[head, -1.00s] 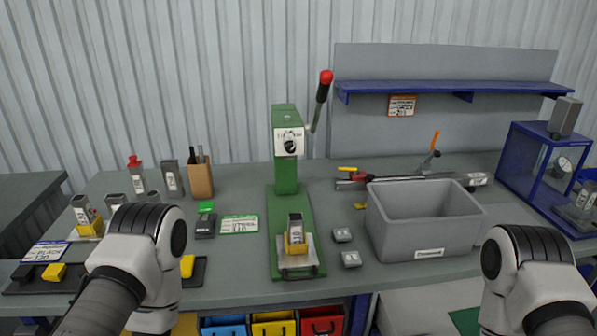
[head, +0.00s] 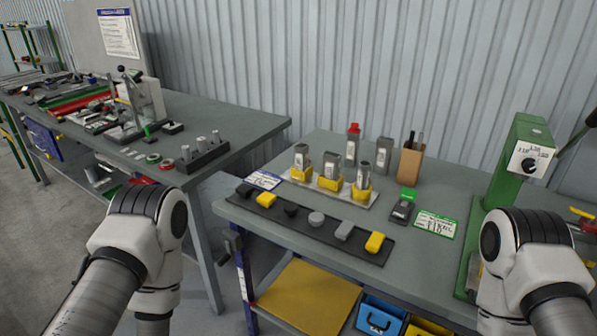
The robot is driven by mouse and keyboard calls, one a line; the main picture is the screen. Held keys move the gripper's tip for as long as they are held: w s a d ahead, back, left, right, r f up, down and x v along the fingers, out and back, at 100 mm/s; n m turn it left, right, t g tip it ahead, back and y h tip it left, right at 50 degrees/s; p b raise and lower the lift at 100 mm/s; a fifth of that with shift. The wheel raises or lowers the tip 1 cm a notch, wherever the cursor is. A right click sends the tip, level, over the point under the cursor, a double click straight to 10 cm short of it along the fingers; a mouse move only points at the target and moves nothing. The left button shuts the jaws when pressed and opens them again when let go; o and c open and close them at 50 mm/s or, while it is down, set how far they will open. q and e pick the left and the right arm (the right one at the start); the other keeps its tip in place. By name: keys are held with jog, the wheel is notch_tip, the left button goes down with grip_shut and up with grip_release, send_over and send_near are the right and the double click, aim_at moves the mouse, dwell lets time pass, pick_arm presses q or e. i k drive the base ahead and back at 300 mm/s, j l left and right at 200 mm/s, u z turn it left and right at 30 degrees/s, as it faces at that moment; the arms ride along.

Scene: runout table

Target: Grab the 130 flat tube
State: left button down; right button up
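Three grey flat tubes stand upright in yellow holders on a light plate: a left one (head: 301,157), a middle one (head: 331,166) and a right one (head: 364,172). Behind them stand a red-capped grey tube (head: 351,150) and another grey tube (head: 382,149). The tubes bear small labels, too small to read, so I cannot tell which is the 130. Only white and grey links of my two arms show, at the lower left and lower right. Both grippers are out of view.
A dark strip (head: 303,229) with several black, grey and yellow caps lies along the table's front edge. Another bench (head: 235,122) is left, across a gap.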

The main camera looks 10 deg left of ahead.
aim_at(331, 162)
jog(key=i+j, duration=0.55)
jog(key=i, duration=0.2)
